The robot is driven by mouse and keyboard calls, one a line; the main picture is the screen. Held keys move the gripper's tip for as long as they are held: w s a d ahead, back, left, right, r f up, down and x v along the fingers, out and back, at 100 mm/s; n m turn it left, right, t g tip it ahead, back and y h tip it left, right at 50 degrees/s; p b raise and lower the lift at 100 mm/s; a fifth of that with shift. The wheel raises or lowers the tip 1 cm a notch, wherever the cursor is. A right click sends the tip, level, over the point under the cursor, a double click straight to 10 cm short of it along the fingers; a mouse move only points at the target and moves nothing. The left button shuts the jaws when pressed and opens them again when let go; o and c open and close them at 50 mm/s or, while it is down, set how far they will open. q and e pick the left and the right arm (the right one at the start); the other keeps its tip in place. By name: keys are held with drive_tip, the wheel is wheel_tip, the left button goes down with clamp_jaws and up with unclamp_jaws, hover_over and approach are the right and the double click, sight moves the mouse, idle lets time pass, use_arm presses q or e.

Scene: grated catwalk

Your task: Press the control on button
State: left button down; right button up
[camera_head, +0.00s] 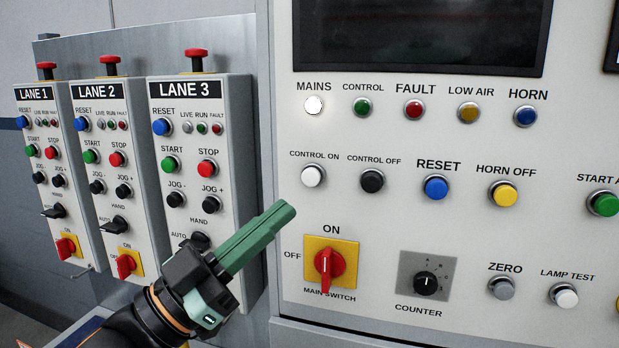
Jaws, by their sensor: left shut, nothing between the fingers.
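The control on button (312,176) is a white round button under the label CONTROL ON, in the panel's second row at the left. My left gripper (284,212) has green fingers that are shut together with nothing between them. The fingers point up and right, and their tips appear below and left of the button, apart from it in the picture. The green control lamp (362,107) is above, and the mains lamp (314,105) looks bright white. My right gripper is not in view.
The black control off button (372,181) is just right of it, then the blue reset (435,187) and yellow horn off (503,193) buttons. The red main switch (329,263) stands out below. The Lane 3 box (230,150) protrudes at the left, behind my gripper.

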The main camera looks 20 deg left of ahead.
use_arm(q)
drive_tip(key=p, duration=0.2)
approach(315, 177)
drive_tip(key=d+r, duration=0.4)
drive_tip(key=shift+w+f, duration=0.15)
drive_tip(key=shift+w, duration=0.5)
drive_tip(key=shift+w+f, duration=0.15)
drive_tip(key=shift+w, duration=0.5)
idle(0.6)
drive_tip(key=shift+w+p, duration=0.3)
drive_tip(key=shift+w, duration=0.1)
drive_tip(key=shift+w+p, duration=0.3)
drive_tip(key=shift+w, duration=0.55)
idle(0.8)
drive_tip(key=shift+s, duration=1.25)
